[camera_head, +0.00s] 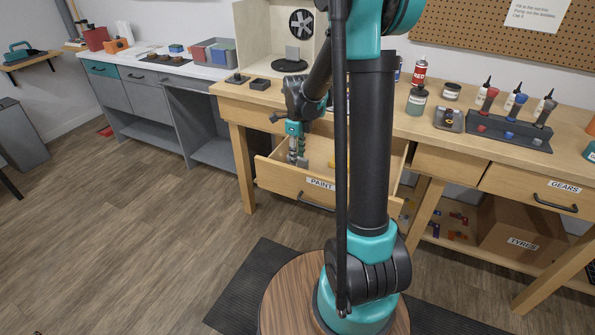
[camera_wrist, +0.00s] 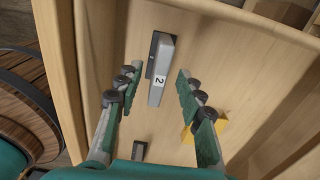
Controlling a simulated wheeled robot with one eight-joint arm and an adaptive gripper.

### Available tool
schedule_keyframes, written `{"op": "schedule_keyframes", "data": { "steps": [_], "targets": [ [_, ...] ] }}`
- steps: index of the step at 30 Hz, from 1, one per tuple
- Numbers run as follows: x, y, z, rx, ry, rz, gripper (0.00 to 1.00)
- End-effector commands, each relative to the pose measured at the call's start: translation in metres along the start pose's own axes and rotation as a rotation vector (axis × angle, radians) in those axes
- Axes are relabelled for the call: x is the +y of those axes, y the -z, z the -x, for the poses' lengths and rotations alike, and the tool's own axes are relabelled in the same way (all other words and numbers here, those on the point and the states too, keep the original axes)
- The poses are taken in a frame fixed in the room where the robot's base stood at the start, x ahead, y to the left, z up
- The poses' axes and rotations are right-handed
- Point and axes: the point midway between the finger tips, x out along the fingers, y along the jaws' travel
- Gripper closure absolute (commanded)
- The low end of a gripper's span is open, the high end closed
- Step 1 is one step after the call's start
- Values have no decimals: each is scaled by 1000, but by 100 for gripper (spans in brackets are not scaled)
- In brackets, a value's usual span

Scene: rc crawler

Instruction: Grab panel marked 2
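The panel marked 2 (camera_wrist: 163,62) is a grey block with a dark strip along one side and a white label reading 2. It lies in the open drawer labelled PAINT (camera_head: 290,184). My gripper (camera_wrist: 158,80) is open in the wrist view, with one finger on each side of the panel and gaps to both. I cannot tell how far above the panel the fingertips are. In the head view my gripper (camera_head: 298,158) points down into the drawer, and the panel cannot be made out clearly there.
A yellow piece (camera_wrist: 190,132) lies in the drawer near the right finger, and a small dark grey piece (camera_wrist: 139,150) lies near the gripper base. The drawer's wooden walls (camera_wrist: 62,75) surround the space. Bottles and a red can (camera_head: 420,72) stand on the bench above.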

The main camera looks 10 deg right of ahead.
Motion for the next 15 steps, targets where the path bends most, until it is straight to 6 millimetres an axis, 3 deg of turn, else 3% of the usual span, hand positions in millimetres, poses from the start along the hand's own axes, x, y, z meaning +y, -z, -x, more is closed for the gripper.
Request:
{"op": "schedule_keyframes", "data": {
  "steps": [7,15],
  "targets": [
    [0,0,-34,0,0,0,62],
    [0,1,-43,0,0,0,62]
  ]
}}
